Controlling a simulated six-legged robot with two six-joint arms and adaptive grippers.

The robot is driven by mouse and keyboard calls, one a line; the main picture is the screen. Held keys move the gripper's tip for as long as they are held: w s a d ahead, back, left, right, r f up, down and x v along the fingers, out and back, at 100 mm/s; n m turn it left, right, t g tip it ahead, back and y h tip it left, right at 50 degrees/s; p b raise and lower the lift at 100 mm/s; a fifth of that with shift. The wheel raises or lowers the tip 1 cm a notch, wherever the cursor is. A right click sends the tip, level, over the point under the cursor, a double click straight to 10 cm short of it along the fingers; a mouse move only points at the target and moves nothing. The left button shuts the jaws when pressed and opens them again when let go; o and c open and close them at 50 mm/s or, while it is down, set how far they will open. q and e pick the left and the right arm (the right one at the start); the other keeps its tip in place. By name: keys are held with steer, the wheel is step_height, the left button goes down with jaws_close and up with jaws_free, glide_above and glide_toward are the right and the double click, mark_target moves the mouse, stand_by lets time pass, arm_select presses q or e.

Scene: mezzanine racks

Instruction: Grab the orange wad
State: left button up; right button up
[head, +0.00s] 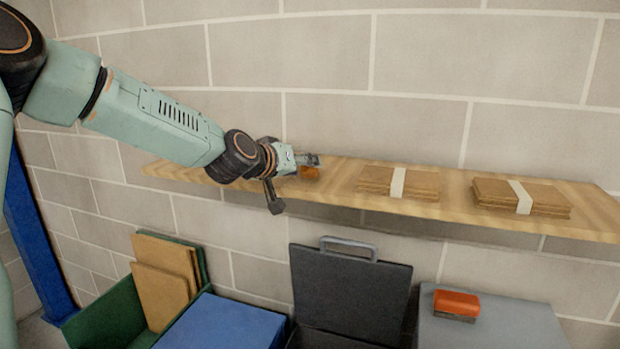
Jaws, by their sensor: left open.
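A small orange wad (310,173) lies on the wooden shelf (340,180), partly hidden behind my left gripper. My left gripper (293,179) is at the shelf's front edge, just left of the wad. Its jaws are open and spread apart, one finger up by the wad and the other hanging lower in front of the shelf edge. I cannot tell whether a finger touches the wad. My right gripper is not in view.
Two banded cardboard stacks (399,182) (521,196) lie on the shelf to the right. Below stand a green bin (100,325) with cardboard, a blue box (225,325), an open dark case (350,285), and a grey box (520,325) bearing an orange-and-dark block (457,303). A block wall stands behind.

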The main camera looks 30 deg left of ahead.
arm_select(q)
steer(key=shift+w+d+f, duration=0.1)
steer(key=shift+w+f, duration=0.1)
steer(key=shift+w, duration=0.3)
steer(key=shift+a+r, duration=0.1)
steer(key=shift+a, duration=0.1)
steer(key=shift+c, duration=0.3)
steer(key=shift+w+d, duration=0.1)
steer(key=shift+d, duration=0.05)
steer(key=c, duration=0.7)
